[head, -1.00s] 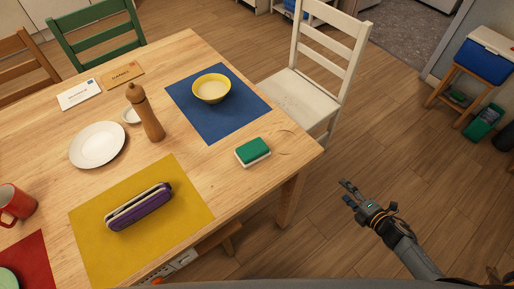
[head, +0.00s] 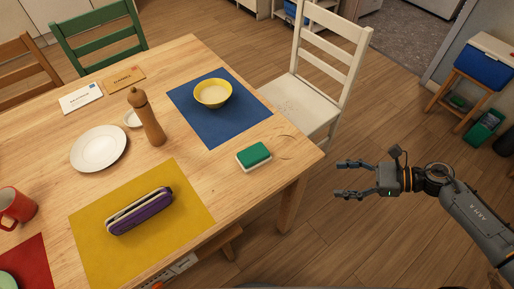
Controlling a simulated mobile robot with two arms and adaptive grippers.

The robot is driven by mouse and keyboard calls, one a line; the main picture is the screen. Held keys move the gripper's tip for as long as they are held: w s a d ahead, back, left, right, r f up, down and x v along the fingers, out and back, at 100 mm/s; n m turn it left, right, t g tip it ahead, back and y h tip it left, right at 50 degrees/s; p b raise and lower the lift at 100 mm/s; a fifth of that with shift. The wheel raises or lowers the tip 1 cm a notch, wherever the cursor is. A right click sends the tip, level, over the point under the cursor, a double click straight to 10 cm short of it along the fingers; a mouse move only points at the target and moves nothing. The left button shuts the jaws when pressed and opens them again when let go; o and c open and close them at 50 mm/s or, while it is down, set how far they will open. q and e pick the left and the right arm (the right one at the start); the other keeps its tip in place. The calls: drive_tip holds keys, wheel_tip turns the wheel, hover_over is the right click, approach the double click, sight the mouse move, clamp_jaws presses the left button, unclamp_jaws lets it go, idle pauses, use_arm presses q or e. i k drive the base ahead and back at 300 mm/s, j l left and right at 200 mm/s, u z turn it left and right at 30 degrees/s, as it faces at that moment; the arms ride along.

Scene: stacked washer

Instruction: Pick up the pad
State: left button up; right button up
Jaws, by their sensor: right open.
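The pad (head: 254,156), a small block with a green top and a white lower layer, lies flat on the wooden table near its right corner. My right gripper (head: 340,179) is open and empty. It is to the right of the table corner, its two fingers pointing left toward the table, clear of the pad. Nothing hides the pad. My left gripper is not in view.
A blue mat (head: 205,125) with a yellow bowl (head: 213,93) lies behind the pad. A yellow mat (head: 185,230) with a purple case (head: 140,212) lies to its left. A pepper mill (head: 148,118) stands farther left. A white chair (head: 318,95) stands behind the table corner.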

sight(252, 157)
drive_tip(key=k+j+u, duration=0.15)
drive_tip(key=j, duration=0.25)
drive_tip(key=k+j+u, duration=0.15)
drive_tip(key=j, duration=0.25)
drive_tip(key=j+u, duration=0.15)
drive_tip(key=j, duration=0.25)
drive_tip(key=k, duration=0.05)
